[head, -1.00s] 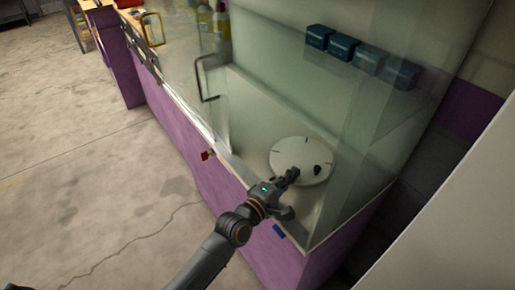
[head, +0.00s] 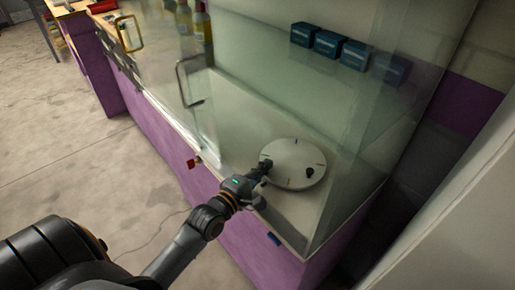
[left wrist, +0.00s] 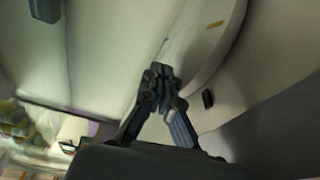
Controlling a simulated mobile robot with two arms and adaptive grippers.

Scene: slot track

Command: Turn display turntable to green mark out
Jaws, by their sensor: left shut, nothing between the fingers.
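The display turntable (head: 294,178) is a round white disc lying flat in the glass case. In the head view it carries a dark knob (head: 309,172) at its right, a blue mark (head: 296,141) at its far rim and a yellow-orange mark (head: 290,184) near its front. I cannot make out a green mark. My left gripper (head: 267,163) is shut and empty, its tips at the disc's left edge; I cannot tell if they touch. The left wrist view shows the shut fingers (left wrist: 160,73) beside the disc (left wrist: 200,55). My right gripper is out of view.
Glass panes with a handle (head: 183,84) stand left of the disc. Several dark blue boxes (head: 327,43) sit along the case's back. Bottles (head: 203,27) stand at the far left. A purple counter front (head: 235,225) runs below; a red item (head: 193,163) sticks out from it.

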